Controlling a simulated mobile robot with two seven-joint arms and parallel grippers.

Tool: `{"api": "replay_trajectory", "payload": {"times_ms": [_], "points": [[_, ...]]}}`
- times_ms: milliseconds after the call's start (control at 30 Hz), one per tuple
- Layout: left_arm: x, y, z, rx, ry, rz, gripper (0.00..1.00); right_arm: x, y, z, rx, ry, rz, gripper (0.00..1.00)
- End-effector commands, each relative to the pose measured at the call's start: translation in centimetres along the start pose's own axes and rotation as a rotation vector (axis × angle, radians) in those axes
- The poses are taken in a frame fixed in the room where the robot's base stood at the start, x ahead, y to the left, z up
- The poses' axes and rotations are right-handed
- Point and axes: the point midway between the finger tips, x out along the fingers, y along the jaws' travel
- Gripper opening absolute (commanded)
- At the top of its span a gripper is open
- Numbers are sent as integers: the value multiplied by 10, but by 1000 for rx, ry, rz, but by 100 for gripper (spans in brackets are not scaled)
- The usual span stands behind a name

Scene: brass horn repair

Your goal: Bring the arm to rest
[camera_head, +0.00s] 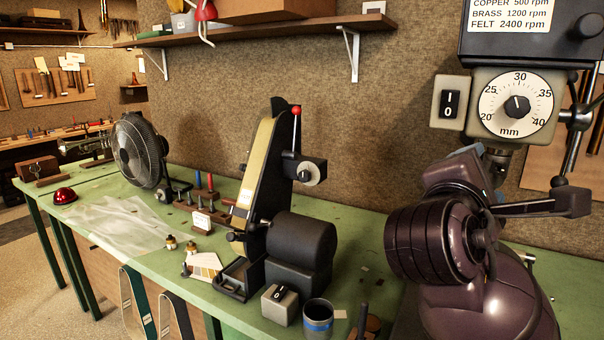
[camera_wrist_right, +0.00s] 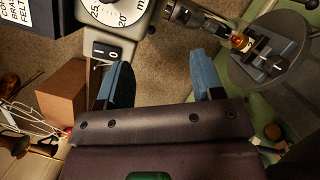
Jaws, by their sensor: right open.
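My right arm (camera_head: 432,245) stands at the right of the head view, dark purple, folded in front of the drill press. In the head view its gripper is largely hidden behind the wrist. In the right wrist view my right gripper (camera_wrist_right: 162,82) shows two blue-padded fingers spread wide apart with nothing between them. The fingers point towards the drill press's switch (camera_wrist_right: 106,52) and dial (camera_wrist_right: 122,12), and the left finger lies close below the switch in the picture. I cannot tell if they touch. My left gripper is in neither view.
The drill press dial (camera_head: 516,105) and switch box (camera_head: 450,102) are above my arm. A belt grinder (camera_head: 262,190), fan (camera_head: 140,150) and dark cup (camera_head: 317,318) stand on the green bench (camera_head: 350,290). A vise (camera_wrist_right: 258,52) holds a small brass part. A shelf (camera_head: 270,30) runs along the wall.

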Motion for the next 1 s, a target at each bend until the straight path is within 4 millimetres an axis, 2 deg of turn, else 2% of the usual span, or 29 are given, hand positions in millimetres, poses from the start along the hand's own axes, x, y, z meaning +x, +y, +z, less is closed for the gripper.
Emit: {"api": "replay_trajectory", "payload": {"times_ms": [33,200,467,700,1000], "points": [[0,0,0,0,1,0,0,3,-20,-12,18,45,-36,61],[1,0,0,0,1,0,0,7,-82,-45,130,180,-161,61],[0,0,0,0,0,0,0,-7,-182,-80,338,325,-419,61],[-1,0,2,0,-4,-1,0,-39,-274,-95,564,369,-712,61],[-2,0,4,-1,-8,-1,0,-99,-377,-89,872,269,-1111,61]]}}
